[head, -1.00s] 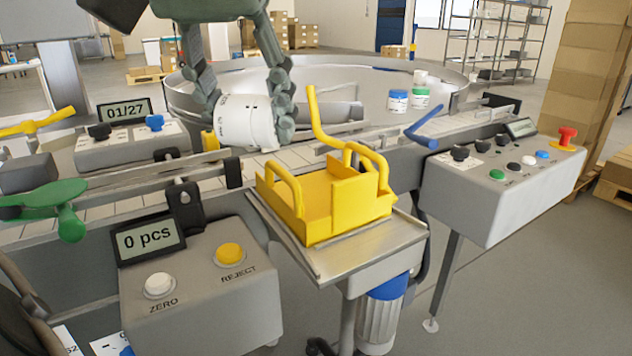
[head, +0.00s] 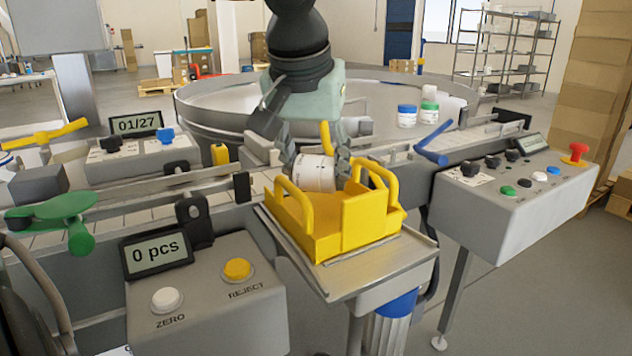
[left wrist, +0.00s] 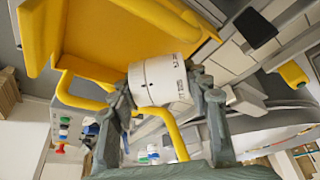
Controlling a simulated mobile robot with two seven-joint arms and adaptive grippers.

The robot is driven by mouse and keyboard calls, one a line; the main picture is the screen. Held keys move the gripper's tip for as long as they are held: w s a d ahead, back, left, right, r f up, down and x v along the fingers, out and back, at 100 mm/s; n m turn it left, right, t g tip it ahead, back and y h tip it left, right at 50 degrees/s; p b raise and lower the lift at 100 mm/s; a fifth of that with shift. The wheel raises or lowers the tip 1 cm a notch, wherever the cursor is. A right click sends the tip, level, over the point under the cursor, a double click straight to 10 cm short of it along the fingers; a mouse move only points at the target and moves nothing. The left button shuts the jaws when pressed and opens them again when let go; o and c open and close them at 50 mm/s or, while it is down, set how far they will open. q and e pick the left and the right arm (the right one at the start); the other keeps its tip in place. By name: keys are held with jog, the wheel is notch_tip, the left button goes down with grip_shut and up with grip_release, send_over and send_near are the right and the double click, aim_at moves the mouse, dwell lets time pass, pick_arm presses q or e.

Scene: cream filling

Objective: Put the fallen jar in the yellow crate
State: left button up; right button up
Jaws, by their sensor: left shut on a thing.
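A white jar (head: 313,173) lies on its side between the fingers of my left gripper (head: 318,168), which is shut on it. My right gripper is not in view.
The crate stands on a metal shelf (head: 400,268) in front of the conveyor. A control box with a "0 pcs" display (head: 157,252) is at left, another control box (head: 520,195) at right. A blue-lidded jar (head: 407,116) and a green-lidded jar (head: 429,114) stand behind on the round table.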

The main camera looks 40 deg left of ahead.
pick_arm(q)
jog(key=shift+f, duration=1.1)
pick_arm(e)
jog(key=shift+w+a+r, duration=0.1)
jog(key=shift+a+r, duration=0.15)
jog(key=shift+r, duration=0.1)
pick_arm(q)
jog(key=shift+f, duration=0.1)
jog(key=o, duration=1.2)
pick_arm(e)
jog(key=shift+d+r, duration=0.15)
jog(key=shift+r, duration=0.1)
